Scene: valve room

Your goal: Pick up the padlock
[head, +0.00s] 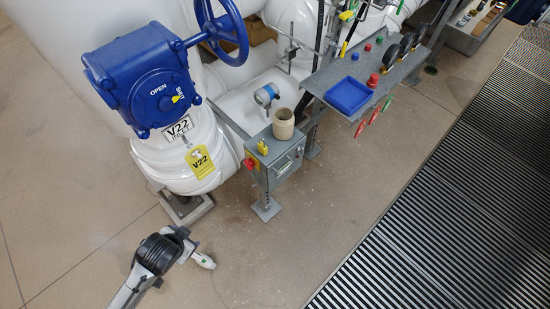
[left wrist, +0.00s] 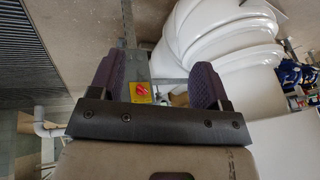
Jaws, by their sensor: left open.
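A small yellow object that looks like the padlock (head: 263,147) stands on top of a grey control box (head: 284,168); it is too small to make out fully. My left arm comes in from the lower left, with its left gripper (head: 203,261) over the floor, in front of the box and apart from it. In the left wrist view the left gripper (left wrist: 155,82) is open and empty. Between its fingers, farther off, shows a red rotary switch on a yellow plate (left wrist: 140,91), on the box's side. The padlock cannot be made out there. My right gripper is not in view.
A beige cup (head: 283,124) stands on the box beside the yellow object. A grey shelf with a blue tray (head: 348,95) is to the right. The floor in front is clear.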

